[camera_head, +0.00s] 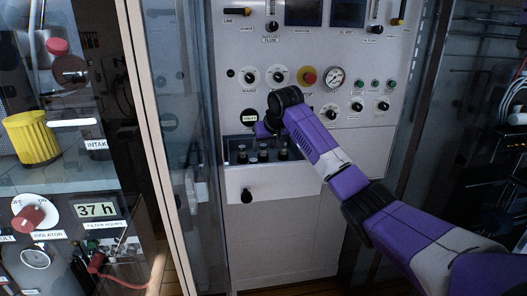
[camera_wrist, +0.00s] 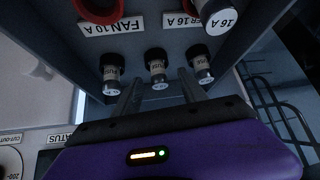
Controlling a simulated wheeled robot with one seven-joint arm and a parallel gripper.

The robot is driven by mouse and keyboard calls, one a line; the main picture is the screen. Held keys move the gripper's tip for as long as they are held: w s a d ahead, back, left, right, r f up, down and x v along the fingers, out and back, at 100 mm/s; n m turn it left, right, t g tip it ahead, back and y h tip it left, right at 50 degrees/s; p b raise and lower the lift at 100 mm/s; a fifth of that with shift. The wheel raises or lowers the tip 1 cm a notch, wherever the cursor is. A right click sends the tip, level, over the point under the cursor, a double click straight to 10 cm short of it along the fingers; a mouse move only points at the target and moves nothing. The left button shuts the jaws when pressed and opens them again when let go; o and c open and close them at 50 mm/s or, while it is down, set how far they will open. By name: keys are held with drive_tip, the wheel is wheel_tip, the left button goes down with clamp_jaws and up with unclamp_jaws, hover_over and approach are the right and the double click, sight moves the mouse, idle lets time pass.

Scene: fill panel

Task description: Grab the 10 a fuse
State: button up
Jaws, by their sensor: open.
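Several dark fuses with pale bands stand in an open drawer (camera_head: 262,182) of the panel. In the wrist view, a left fuse (camera_wrist: 112,72), a middle fuse (camera_wrist: 156,66) and a right fuse (camera_wrist: 200,66) form a row; their end markings are too small to read. Another fuse at the upper right is marked 16 A (camera_wrist: 226,18). My gripper (camera_wrist: 159,90) is open, its fingers pointing at the row. The middle fuse shows between the fingertips, with no clear contact. In the head view my gripper (camera_head: 264,130) is above the drawer, partly hidden by the wrist.
Upside-down labels read FAN 10 A (camera_wrist: 112,27) and, partly hidden, 16 A (camera_wrist: 181,19), beside red rings. Drawer walls are close around the fuses. A glass door (camera_head: 180,130) stands left.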

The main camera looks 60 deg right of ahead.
drive_tip(key=shift+w+d+f, duration=0.1)
drive_tip(key=shift+w+f, duration=0.05)
drive_tip(key=shift+f, duration=0.1)
clamp_jaws()
